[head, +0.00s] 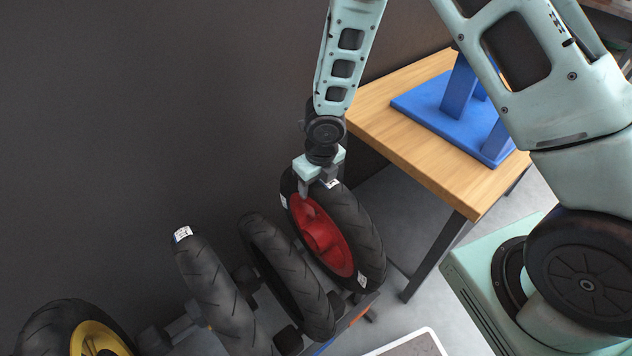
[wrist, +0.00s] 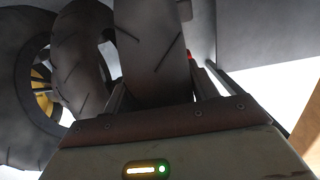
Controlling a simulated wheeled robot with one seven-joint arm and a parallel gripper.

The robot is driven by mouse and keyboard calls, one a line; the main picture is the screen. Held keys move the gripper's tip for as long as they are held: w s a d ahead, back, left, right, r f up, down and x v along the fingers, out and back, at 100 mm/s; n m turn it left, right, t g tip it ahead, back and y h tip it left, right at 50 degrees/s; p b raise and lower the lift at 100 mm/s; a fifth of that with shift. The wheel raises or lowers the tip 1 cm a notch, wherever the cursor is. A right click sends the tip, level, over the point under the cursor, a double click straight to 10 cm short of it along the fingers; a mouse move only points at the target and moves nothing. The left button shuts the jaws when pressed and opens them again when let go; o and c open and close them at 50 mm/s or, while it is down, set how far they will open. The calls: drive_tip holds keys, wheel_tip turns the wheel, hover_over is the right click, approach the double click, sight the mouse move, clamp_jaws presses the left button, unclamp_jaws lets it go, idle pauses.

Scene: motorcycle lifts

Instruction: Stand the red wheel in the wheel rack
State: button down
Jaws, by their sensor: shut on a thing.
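The red wheel (head: 318,236), a black tyre on a red rim, stands nearly upright at the right end of the row of tyres in the head view. My gripper (head: 318,184) is at the top of its tyre, shut on it from above. In the wrist view the tyre (wrist: 152,50) runs up between the two fingers (wrist: 158,92). The wheel rack (head: 352,318) shows as a low frame under the row. The red wheel's lower part is at the rack's right end; whether it bears on the rack is hidden.
Two black tyres (head: 215,290) (head: 285,270) stand left of the red wheel, the nearer one close beside it. A wheel with a yellow rim (head: 92,338) is at the lower left. A wooden table (head: 425,165) with a blue stand (head: 450,110) is at the right. A dark wall (head: 130,120) rises behind.

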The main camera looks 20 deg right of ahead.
drive_tip(key=shift+w+f+b, duration=0.1)
drive_tip(key=shift+f+b, duration=2.8)
drive_tip(key=shift+f, duration=0.85)
